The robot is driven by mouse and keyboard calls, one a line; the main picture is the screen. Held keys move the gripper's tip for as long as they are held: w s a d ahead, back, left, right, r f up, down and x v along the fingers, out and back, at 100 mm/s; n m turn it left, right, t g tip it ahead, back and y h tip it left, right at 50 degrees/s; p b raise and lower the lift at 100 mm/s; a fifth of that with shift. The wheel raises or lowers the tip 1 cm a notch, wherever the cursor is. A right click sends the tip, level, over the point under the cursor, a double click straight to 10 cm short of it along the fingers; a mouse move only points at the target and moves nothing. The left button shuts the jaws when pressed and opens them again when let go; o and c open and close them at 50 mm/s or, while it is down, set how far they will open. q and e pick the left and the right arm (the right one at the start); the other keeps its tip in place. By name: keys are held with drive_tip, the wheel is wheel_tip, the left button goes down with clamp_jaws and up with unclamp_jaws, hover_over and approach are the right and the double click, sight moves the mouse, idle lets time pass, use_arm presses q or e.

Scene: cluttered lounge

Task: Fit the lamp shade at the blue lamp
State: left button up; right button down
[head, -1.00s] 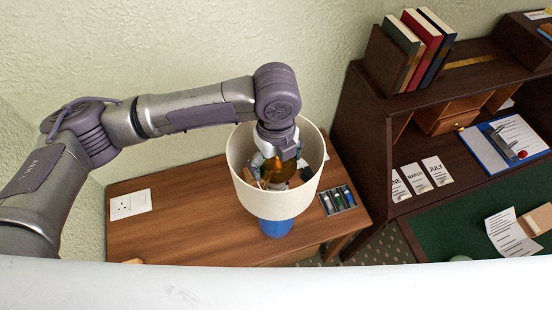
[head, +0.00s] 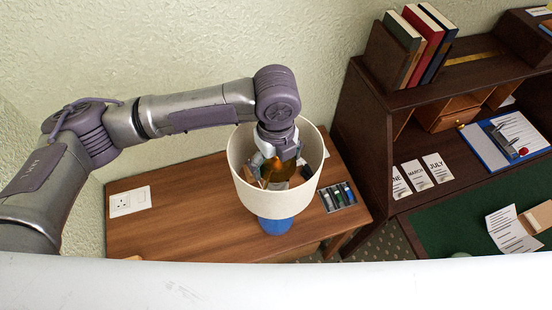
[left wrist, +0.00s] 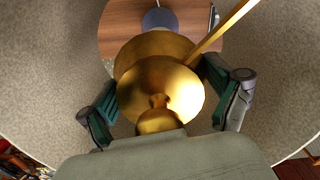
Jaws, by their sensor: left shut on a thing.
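The lamp shade (head: 277,200) is a cream, open-topped drum above the side table in the head view. Its pale inner wall (left wrist: 50,60) surrounds the left wrist view. The blue lamp (head: 275,226) shows just under the shade's lower rim and hides most of itself behind it. In the left wrist view, a grey-blue round part (left wrist: 160,18) shows through the shade's lower opening. My left gripper (head: 279,170) reaches down into the shade and is shut on its brass centre fitting (left wrist: 165,85), with one finger on each side. Whether shade and lamp touch is hidden. My right gripper is not in view.
The wooden side table (head: 180,222) has free room left of the lamp. A tray of small bottles (head: 337,196) lies close to the shade's right. A white socket plate (head: 130,201) lies at the left. A dark desk with shelves (head: 360,130) stands to the right.

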use_arm(q)
drive_tip(key=shift+f+b, duration=0.45)
drive_tip(key=shift+f, duration=0.85)
drive_tip(key=o, duration=0.9)
wheel_tip(320, 180, up, 12)
